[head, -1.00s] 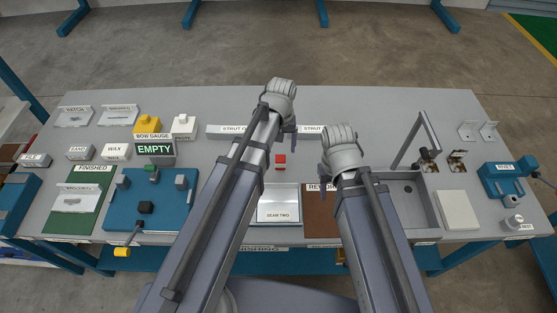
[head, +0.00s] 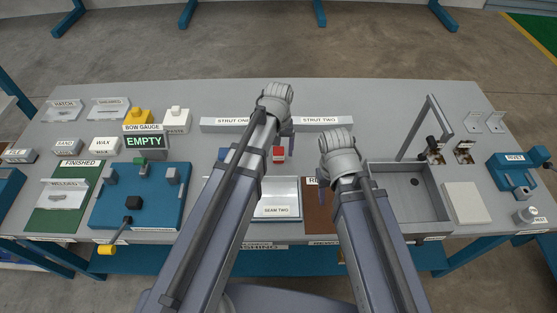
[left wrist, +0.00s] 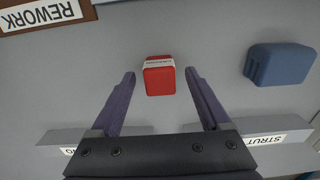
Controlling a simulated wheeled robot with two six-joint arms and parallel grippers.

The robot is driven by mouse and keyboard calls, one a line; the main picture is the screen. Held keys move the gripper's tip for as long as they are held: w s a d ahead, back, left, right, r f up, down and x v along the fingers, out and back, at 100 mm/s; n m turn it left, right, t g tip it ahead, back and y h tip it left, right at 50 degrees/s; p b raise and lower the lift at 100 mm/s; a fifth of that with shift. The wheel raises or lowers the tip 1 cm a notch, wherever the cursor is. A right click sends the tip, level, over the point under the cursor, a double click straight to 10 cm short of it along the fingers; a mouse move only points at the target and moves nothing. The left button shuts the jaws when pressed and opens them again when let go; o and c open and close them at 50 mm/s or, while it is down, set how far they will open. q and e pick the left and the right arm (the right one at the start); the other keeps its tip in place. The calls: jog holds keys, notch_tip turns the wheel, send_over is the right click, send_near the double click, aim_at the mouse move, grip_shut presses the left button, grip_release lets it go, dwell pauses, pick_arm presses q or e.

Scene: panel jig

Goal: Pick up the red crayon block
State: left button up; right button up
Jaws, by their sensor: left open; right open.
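The red crayon block (head: 279,153) stands on the grey bench top, partly covered by my left arm in the head view. In the left wrist view the red block (left wrist: 158,80) lies between the fingertips of my open left gripper (left wrist: 160,76), with a gap on each side. It has a small white label on one edge. In the head view one finger of my left gripper (head: 290,143) shows beside the block; the other is hidden behind the arm. My right gripper (head: 321,188) is apart from the block, to its right, near the rework area; its fingers are mostly hidden.
A blue block (left wrist: 279,64) sits to the right in the left wrist view. Strut two (head: 320,122) lies behind the red block. The seam two tray (head: 284,188) is in front of it, and a grey bin (head: 440,188) is at the right.

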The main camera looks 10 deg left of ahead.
pick_arm(q)
jog(key=shift+f, duration=0.5)
jog(key=shift+r, duration=0.1)
grip_shut()
